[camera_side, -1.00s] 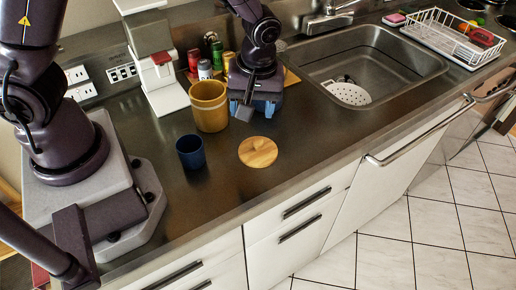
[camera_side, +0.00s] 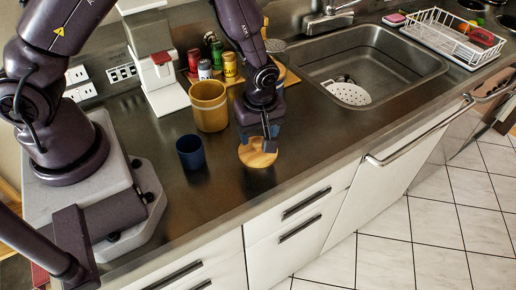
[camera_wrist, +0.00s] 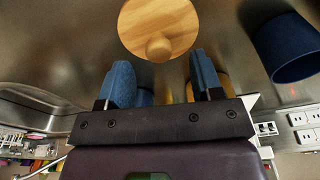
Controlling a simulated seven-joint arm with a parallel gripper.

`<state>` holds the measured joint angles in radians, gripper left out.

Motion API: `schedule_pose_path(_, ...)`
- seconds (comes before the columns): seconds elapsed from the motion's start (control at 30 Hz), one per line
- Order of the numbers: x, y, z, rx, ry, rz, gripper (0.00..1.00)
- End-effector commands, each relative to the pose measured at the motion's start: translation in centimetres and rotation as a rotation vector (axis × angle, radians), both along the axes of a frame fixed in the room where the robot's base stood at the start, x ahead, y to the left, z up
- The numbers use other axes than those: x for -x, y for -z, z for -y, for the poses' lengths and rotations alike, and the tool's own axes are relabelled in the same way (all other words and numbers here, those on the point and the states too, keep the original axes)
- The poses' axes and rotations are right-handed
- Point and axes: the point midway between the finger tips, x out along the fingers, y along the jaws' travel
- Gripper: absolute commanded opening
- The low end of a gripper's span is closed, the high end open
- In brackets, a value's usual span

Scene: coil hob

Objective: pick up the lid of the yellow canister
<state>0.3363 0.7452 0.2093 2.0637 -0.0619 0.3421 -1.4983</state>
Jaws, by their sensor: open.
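The round wooden lid (camera_side: 250,156) lies flat on the counter in front of the yellow canister (camera_side: 209,107). The canister stands upright with its top open. In the wrist view the lid (camera_wrist: 170,22) shows its round knob, just beyond my fingertips. My gripper (camera_wrist: 157,72) is open and empty, its two blue fingers apart with the knob roughly between their lines. In the side view my gripper (camera_side: 262,140) is over the lid and hides part of it. Whether it touches the lid cannot be told. In the wrist view a bit of the canister (camera_wrist: 190,92) shows behind the right finger.
A dark blue cup (camera_side: 190,152) stands left of the lid; it is at the right in the wrist view (camera_wrist: 287,48). Several cans (camera_side: 229,66) and a white coffee machine (camera_side: 160,72) stand behind. The sink (camera_side: 375,65) is at the right. The counter right of the lid is clear.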

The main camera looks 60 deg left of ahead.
Motion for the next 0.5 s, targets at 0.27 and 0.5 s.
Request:
schedule_pose_path(0.27, -0.1, 3.5, -0.3, 0.0, 0.0, -0.002, 0.6)
schedule_pose_path(0.5, -0.2, 3.6, -0.3, 0.0, 0.001, 0.0, 0.6)
